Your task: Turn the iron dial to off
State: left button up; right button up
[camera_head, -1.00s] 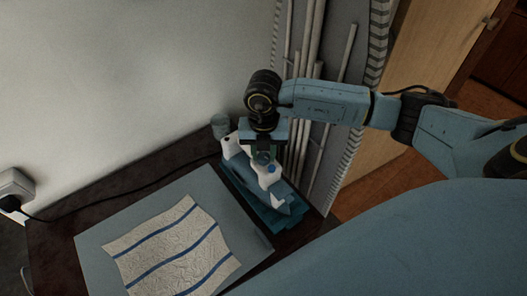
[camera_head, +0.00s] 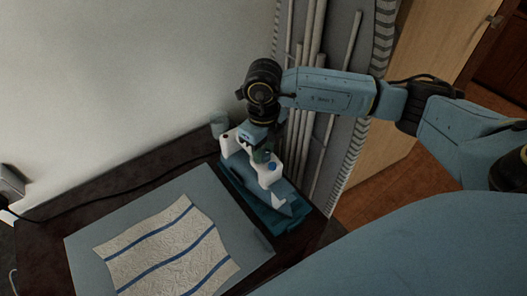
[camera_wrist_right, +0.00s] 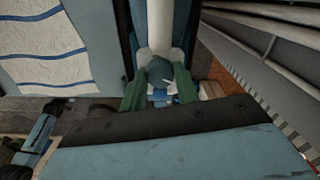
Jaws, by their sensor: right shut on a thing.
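The iron (camera_head: 276,190) is white and blue and rests on a teal stand on the dark table, beside the ironing board. My right gripper (camera_head: 262,155) points down over its top. In the right wrist view my right gripper's green fingers (camera_wrist_right: 160,88) sit on either side of the round grey-blue dial (camera_wrist_right: 160,70) and are shut on it. The iron's white body also shows in that view (camera_wrist_right: 162,25). The dial's markings cannot be read. My left gripper is not in view.
A grey-blue board (camera_head: 88,262) with a blue-striped white cloth (camera_head: 165,250) lies left of the iron. A dark cord (camera_head: 110,190) runs along the wall. Pale pipes (camera_head: 301,130) stand close on the right.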

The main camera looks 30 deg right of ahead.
aim_at(263, 153)
jog(key=n+b, duration=0.1)
jog(key=n, duration=0.1)
jog(key=shift+f+n, duration=0.1)
jog(key=shift+n, duration=0.3)
jog(key=shift+n+b, duration=0.9)
jog(key=shift+n, duration=0.3)
jog(key=shift+n+b, duration=0.4)
jog(key=shift+n, duration=0.4)
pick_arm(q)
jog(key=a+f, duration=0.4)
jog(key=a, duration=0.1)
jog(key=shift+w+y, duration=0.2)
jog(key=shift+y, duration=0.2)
pick_arm(e)
jog(key=shift+n, duration=0.5)
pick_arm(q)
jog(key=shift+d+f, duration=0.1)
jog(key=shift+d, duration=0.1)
pick_arm(e)
jog(key=o, duration=1)
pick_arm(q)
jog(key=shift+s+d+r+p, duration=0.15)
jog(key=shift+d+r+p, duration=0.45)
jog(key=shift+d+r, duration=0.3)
pick_arm(e)
jog(key=shift+r, duration=6.85)
